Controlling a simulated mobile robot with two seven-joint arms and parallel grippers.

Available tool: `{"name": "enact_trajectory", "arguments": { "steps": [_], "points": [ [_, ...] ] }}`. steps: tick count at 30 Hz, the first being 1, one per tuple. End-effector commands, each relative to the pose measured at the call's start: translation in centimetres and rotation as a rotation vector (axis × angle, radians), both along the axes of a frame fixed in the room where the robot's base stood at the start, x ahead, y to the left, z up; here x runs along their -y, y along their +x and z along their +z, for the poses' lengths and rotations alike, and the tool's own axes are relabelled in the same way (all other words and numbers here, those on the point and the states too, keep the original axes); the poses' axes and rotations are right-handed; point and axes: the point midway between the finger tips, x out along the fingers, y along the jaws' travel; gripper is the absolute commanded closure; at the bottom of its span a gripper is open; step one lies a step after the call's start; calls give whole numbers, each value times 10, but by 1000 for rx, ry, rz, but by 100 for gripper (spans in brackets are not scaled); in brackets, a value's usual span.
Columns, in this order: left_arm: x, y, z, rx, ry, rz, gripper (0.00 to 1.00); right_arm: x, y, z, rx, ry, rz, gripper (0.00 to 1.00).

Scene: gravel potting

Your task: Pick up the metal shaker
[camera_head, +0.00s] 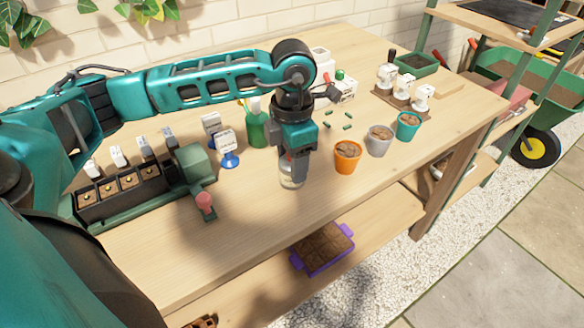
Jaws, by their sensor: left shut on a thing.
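The metal shaker (291,181) stands on the wooden table in front of the middle. It is a small, silvery cylinder, and its upper part is hidden by my gripper. My left gripper (293,165) points down from above and is shut on the shaker. I cannot tell whether the shaker touches the table or is slightly above it. My right gripper is not in view.
An orange pot (347,157), a grey pot (379,141) and a teal pot (408,126) stand to the right. A dark compartment tray (124,188) sits further left.

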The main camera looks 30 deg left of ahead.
Motion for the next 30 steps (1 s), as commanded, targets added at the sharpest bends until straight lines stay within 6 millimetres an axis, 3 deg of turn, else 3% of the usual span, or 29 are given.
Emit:
{"name": "enact_trajectory", "arguments": {
  "steps": [9,20,26,30],
  "points": [
    [0,0,0,1,-1,0,80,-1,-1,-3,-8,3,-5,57],
    [0,1,7,2,0,0,80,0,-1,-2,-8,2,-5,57],
    [0,1,33,5,-1,0,80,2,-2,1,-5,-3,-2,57],
    [0,1,69,8,-2,0,80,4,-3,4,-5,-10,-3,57]
  ]
}}
